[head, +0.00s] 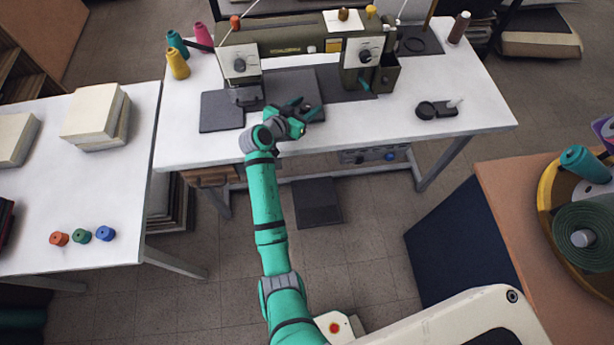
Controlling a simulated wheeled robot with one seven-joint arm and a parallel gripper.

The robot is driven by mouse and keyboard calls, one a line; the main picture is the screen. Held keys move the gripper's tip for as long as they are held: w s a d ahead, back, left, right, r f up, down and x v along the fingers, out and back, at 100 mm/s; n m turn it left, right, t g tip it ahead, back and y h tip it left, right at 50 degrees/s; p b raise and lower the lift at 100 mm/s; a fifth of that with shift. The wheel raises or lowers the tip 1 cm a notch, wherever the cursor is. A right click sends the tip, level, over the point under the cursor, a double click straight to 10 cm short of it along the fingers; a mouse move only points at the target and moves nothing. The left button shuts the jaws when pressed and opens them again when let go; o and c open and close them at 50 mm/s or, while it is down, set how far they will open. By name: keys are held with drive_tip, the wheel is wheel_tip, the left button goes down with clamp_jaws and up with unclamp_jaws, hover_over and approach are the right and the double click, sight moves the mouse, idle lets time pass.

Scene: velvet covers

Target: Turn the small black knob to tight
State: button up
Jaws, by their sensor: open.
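An olive-green sewing machine (290,52) stands at the back of the white table. One small black knob (240,65) sits on a white plate at its left end. Another black knob (365,56) sits on a white plate toward its right end. The markings around both knobs are too small to read, so I cannot tell which says tight or where they point. My gripper (304,108) is open and empty above the dark plate (285,85) in front of the machine. It is below and between the two knobs, apart from both.
Yellow, teal and pink thread cones (178,63) stand left of the machine. A black round-ended object (437,109) lies on the table's right side. A side table (130,190) at left holds fabric stacks and small spools. White tabletop is bare at front right.

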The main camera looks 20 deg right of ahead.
drive_tip(key=shift+n+t+y, duration=1.9)
drive_tip(key=shift+n+y, duration=0.1)
drive_tip(key=shift+n, duration=0.3)
drive_tip(key=shift+d+n+t+y, duration=0.15)
drive_tip(key=shift+n+t+y, duration=0.55)
drive_tip(key=shift+n+y, duration=1.4)
drive_tip(key=shift+y, duration=0.2)
drive_tip(key=v, duration=1.1)
drive_tip(key=shift+s+f, duration=0.25)
drive_tip(key=shift+f, duration=0.05)
drive_tip(key=s+a+f, duration=0.3)
drive_tip(key=s+a, duration=0.1)
drive_tip(key=s, duration=0.5)
drive_tip(key=s+a+f+n, duration=0.1)
drive_tip(key=s+a+f, duration=0.3)
drive_tip(key=s, duration=0.5)
drive_tip(key=shift+s+a+n+t, duration=0.2)
drive_tip(key=shift+n+t, duration=0.1)
drive_tip(key=shift+t, duration=0.1)
